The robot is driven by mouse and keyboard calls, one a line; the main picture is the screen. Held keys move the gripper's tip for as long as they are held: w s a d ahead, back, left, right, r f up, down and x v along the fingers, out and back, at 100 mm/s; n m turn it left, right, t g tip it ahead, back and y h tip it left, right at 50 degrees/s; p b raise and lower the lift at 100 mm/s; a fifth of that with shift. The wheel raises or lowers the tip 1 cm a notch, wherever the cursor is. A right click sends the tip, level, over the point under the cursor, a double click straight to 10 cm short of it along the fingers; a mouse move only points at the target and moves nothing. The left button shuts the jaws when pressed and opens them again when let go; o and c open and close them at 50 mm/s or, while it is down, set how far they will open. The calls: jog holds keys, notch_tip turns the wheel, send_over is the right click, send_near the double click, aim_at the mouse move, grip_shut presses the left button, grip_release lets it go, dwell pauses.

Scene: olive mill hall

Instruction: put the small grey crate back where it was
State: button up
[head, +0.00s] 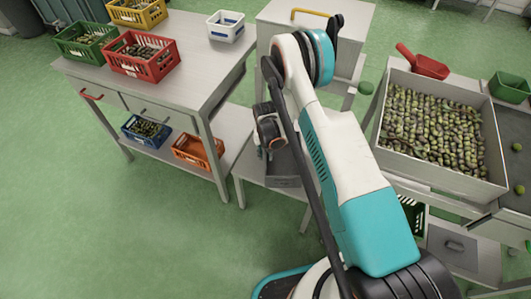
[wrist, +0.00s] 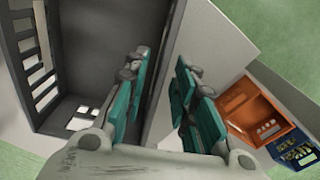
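A small grey crate (head: 284,181) sits on a low pale surface beside the long table, partly hidden behind my arm. In the wrist view the grey crate (wrist: 98,45) fills the left half, with slotted sides, and its inside looks empty. My gripper (wrist: 166,95) is open at the crate's right wall. One teal-padded finger is on the inner side and the other on the outer side, with the wall between them and gaps showing. In the head view my gripper (head: 272,150) is just above the crate, its fingertips mostly hidden.
The long table (head: 190,85) holds green, red, yellow and white crates. Blue (head: 146,131) and orange (head: 198,150) crates stand on its lower shelf. A large olive bin (head: 385,150) and red scoop (head: 425,64) are at right. Green floor (head: 130,230) is clear at front left.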

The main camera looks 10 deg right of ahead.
jog(key=s+d+r+n+t+p, duration=0.1)
jog(key=s+r+t+p, duration=0.15)
jog(key=r, duration=1.85)
jog(key=s+d+r+t+p, duration=0.1)
jog(key=s+r+p, duration=0.15)
jog(key=r, duration=1.85)
jog(key=s+d+r+t+b, duration=0.1)
jog(key=s+r+t, duration=0.1)
jog(key=s+r, duration=0.95)
jog(key=s+d+n+t, duration=0.1)
jog(key=s, duration=1.1)
jog(key=shift+s+d+r+n+t, duration=0.15)
jog(key=shift+s+r+n+t, duration=0.15)
jog(key=shift+s+r+t, duration=0.1)
